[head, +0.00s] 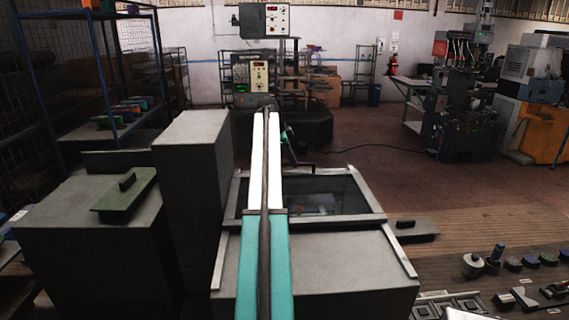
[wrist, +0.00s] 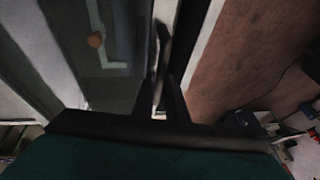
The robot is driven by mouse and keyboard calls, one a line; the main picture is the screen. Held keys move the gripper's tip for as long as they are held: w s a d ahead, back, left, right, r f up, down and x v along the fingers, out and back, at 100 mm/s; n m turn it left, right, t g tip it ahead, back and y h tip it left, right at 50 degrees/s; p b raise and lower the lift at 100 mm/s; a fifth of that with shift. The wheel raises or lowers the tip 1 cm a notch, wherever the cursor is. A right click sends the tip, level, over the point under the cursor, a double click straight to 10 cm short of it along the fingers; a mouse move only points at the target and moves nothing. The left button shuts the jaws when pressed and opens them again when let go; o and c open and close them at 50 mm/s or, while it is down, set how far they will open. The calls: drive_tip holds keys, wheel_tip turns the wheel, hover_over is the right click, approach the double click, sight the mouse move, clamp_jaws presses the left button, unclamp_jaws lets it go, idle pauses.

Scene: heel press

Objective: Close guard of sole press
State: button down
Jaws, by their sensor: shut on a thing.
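The sole press (head: 320,275) is a grey machine in front of me in the head view. Its guard (head: 345,192) is a dark see-through panel in a grey frame on top; my arm crosses in front of it. In the wrist view the guard (wrist: 115,80) fills the left part, with an orange round spot seen on or through it. My gripper (wrist: 165,85) is at the guard's edge, its dark fingers shut on a thin upright bar, seemingly the guard's handle (wrist: 163,45). The gripper is mostly hidden behind my arm in the head view.
A tall grey block (head: 193,185) and a grey cabinet (head: 85,240) stand left of the press. A bench with small parts (head: 472,266) is at the lower right. Open brown floor (head: 400,175) lies beyond the press.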

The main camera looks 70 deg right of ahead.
drive_tip(key=shift+w+d, duration=0.25)
drive_tip(key=shift+d, duration=0.05)
drive_tip(key=c, duration=1.8)
unclamp_jaws()
drive_tip(key=shift+o, duration=0.2)
drive_tip(key=shift+v, duration=0.8)
drive_tip(key=p+v, duration=0.4)
drive_tip(key=v, duration=0.8)
drive_tip(key=shift+r, duration=0.1)
